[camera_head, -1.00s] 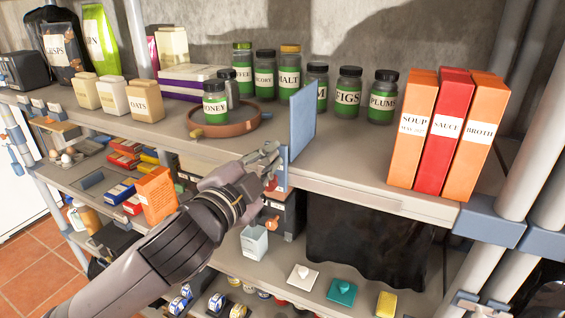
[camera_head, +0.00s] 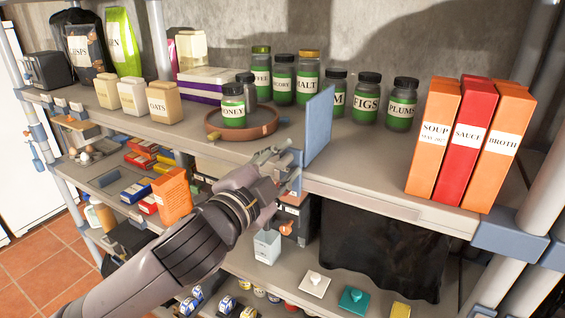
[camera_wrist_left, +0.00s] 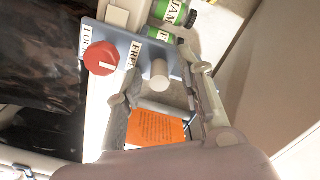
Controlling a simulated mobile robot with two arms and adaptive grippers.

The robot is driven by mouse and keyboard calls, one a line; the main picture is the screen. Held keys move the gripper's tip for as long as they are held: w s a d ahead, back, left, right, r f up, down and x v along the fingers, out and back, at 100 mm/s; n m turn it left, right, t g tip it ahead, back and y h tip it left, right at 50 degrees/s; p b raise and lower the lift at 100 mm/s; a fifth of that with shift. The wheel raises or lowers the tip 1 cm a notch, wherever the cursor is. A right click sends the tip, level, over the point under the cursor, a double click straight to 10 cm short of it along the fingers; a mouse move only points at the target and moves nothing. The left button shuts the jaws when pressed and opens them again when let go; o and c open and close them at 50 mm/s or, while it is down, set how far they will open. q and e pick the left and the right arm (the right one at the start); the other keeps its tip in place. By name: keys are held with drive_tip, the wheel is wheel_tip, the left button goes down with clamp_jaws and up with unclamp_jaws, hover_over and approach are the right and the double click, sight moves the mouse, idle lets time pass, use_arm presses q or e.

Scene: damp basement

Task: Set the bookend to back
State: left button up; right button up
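The bookend (camera_head: 319,122) is an upright blue-grey plate at the shelf's front edge, right of the honey jar. My left gripper (camera_head: 277,162) is at the shelf edge, just left of and below the plate. In the left wrist view, a blue-grey panel (camera_wrist_left: 122,45) carries a red knob (camera_wrist_left: 101,58), a pale round peg (camera_wrist_left: 159,74) and partly covered labels. My left gripper (camera_wrist_left: 164,72) is open there, one finger on each side of the peg; I cannot tell whether they touch it. My right gripper is not in view.
Orange and red boxes (camera_head: 466,145) stand at the shelf's right end. Several green jars (camera_head: 366,98) line the back behind the plate. The honey jar (camera_head: 233,110) stands in a round brown tray (camera_head: 262,129). Lower shelves hold small boxes and a black sheet (camera_head: 385,250).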

use_arm(q)
drive_tip(key=v, duration=0.7)
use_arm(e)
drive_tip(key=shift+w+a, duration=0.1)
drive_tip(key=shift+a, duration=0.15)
use_arm(q)
drive_tip(key=shift+s+a, duration=0.1)
